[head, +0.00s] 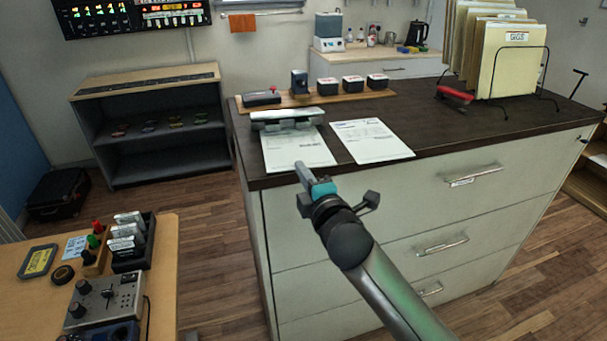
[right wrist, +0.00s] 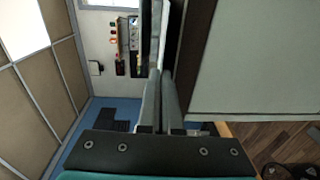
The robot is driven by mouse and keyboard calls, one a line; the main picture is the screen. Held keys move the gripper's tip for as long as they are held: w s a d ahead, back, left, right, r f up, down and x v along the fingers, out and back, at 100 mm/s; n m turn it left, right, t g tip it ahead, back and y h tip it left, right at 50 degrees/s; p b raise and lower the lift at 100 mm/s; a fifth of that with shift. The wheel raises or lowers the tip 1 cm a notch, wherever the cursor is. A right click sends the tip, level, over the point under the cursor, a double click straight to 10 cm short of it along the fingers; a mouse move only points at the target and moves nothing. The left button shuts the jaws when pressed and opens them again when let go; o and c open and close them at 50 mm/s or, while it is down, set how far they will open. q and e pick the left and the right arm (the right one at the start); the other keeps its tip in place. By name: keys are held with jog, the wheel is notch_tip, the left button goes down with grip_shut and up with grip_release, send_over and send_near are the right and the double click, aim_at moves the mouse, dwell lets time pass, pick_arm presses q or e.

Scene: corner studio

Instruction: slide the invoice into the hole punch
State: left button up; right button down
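The grey hole punch (head: 287,117) stands near the left end of the dark counter top. A white printed sheet (head: 296,150) lies flat in front of it, with its far edge at or under the punch; how deep it sits is hidden. A second printed sheet (head: 372,141) lies to its right, apart from the punch. I cannot read which one is the invoice. My right gripper (head: 303,176) is at the near edge of the left sheet, low over the counter's front edge. In the right wrist view its fingers (right wrist: 161,88) are together, with nothing clear between them. My left gripper is out of view.
Behind the punch, a wooden board (head: 320,96) holds several stamps. A file rack (head: 505,60) with folders and a red stapler (head: 455,94) stand at the right. The counter between the second sheet and rack is clear. A wooden desk (head: 160,265) is at lower left.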

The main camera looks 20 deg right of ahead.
jog(key=c, duration=1.5)
grip_release()
jog(key=shift+c, duration=0.2)
jog(key=o, duration=0.5)
jog(key=s, duration=1)
jog(key=s+d, duration=0.1)
jog(key=s, duration=0.4)
jog(key=shift+s+r+p, duration=0.1)
jog(key=shift+r+p, duration=0.25)
jog(key=shift+r, duration=0.05)
